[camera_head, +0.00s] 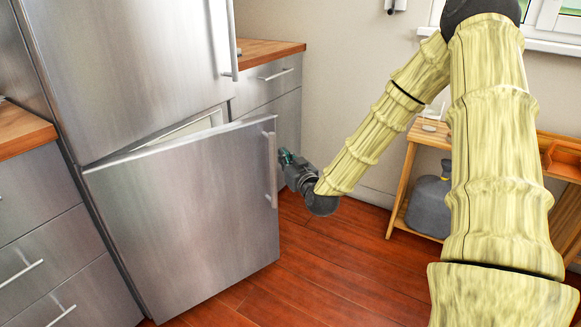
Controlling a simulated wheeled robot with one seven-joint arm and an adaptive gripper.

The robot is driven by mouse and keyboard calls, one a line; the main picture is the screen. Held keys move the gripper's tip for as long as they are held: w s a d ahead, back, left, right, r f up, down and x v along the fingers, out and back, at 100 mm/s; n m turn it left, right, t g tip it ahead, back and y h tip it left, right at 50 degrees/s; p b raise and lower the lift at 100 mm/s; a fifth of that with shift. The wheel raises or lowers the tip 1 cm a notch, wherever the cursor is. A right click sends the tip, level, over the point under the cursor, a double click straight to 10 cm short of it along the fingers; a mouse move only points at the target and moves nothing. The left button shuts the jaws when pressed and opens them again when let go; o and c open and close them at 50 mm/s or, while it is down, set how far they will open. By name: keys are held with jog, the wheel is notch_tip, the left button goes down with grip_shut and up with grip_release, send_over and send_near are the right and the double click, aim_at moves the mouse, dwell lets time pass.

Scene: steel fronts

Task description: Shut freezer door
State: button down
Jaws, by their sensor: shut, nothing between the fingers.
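The freezer door (190,215) is the lower steel door of the tall fridge. It stands ajar, hinged at its left side, with its right edge swung out into the room. A pale strip of the freezer's inside (190,128) shows above its top edge. Its upright bar handle (271,170) is near the right edge. My gripper (284,157) is just right of the door's free edge, at about handle height. It is shut and holds nothing. Its fingertips are small and partly hidden, and I cannot tell whether they touch the door.
The upper fridge door (135,70) is shut. Drawer units with wooden tops stand on the left (45,240) and behind the freezer door at right (270,80). A wooden shelf (410,165) with a grey jug (428,205) stands at right. The red-brown wood floor (320,265) is clear.

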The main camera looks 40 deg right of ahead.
aim_at(274, 146)
jog(key=w, duration=0.1)
jog(key=w+b, duration=0.1)
jog(key=w, duration=0.2)
jog(key=shift+w+d+f, duration=0.15)
jog(key=shift+w+d, duration=0.35)
jog(key=shift+w, duration=0.4)
jog(key=shift+w, duration=0.15)
